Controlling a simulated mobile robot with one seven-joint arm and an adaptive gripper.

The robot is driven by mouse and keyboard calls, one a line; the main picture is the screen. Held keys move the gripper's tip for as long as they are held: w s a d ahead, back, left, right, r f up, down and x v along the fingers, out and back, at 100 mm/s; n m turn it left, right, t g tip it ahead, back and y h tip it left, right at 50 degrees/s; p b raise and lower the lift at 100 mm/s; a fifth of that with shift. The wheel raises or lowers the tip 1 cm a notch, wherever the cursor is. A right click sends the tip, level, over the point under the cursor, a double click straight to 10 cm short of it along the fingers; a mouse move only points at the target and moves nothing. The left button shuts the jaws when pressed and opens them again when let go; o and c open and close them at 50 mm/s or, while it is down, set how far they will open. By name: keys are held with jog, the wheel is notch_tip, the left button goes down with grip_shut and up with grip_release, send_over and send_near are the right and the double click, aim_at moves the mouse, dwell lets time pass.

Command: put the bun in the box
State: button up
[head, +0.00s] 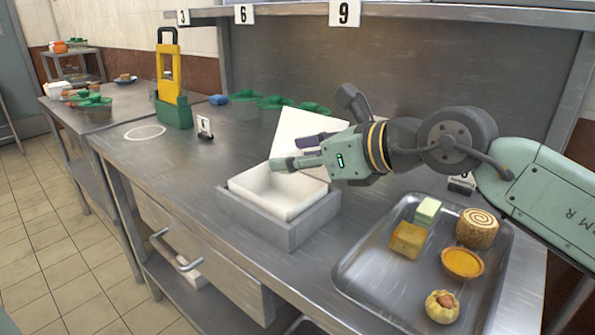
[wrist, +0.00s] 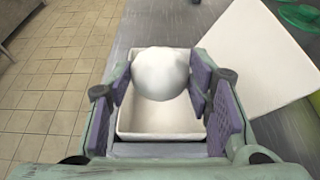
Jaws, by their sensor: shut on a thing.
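My gripper (head: 296,152) reaches in from the right, over the open box. In the wrist view, its purple-padded fingers (wrist: 160,88) are shut on a round white bun (wrist: 161,72). The bun appears above the box.
A metal tray (head: 392,307) at the right holds several pastries. A yellow and green device (head: 172,85) and green-topped containers (head: 275,102) stand farther back. A small number stand (head: 204,127) is left of the box. The counter's front left is clear.

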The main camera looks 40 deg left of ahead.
aim_at(298, 171)
jog(key=f, duration=0.3)
jog(key=shift+w+a+f, duration=0.2)
jog(key=shift+w+f, duration=0.05)
jog(key=shift+f, duration=0.05)
jog(key=shift+f+b, duration=0.4)
jog(key=shift+b, duration=0.05)
jog(key=shift+f+b, duration=0.25)
jog(key=shift+b, duration=0.1)
jog(key=o, duration=1.1)
jog(key=shift+r, duration=0.2)
